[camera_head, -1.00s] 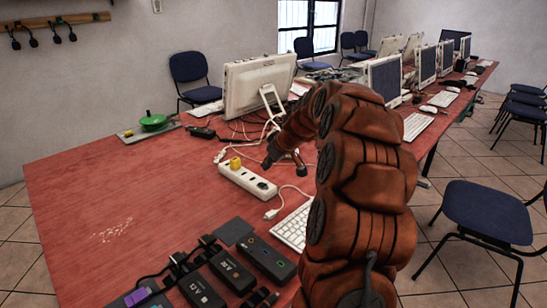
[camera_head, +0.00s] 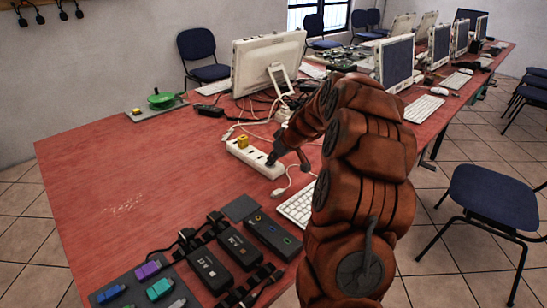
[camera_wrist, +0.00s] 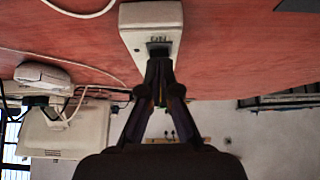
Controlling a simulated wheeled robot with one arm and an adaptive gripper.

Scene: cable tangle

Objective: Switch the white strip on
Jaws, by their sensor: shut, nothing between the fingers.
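The white strip (camera_head: 253,158) lies on the red table, with a yellow plug (camera_head: 243,142) in its left end. In the wrist view the strip's end (camera_wrist: 150,17) carries a dark switch (camera_wrist: 158,47) with light lettering that I cannot read surely. My gripper (camera_head: 271,161) is shut and empty, its tips at the strip's right end. In the wrist view the fingertips (camera_wrist: 160,62) are right at the switch and cover part of it. I cannot tell whether they touch or press it, or which way the rocker is tilted.
A white cable with a plug (camera_head: 278,192) lies beside the strip, near a keyboard (camera_head: 297,204). Black boxes (camera_head: 238,246) stand at the front. Monitors (camera_head: 268,62) and tangled cables are behind.

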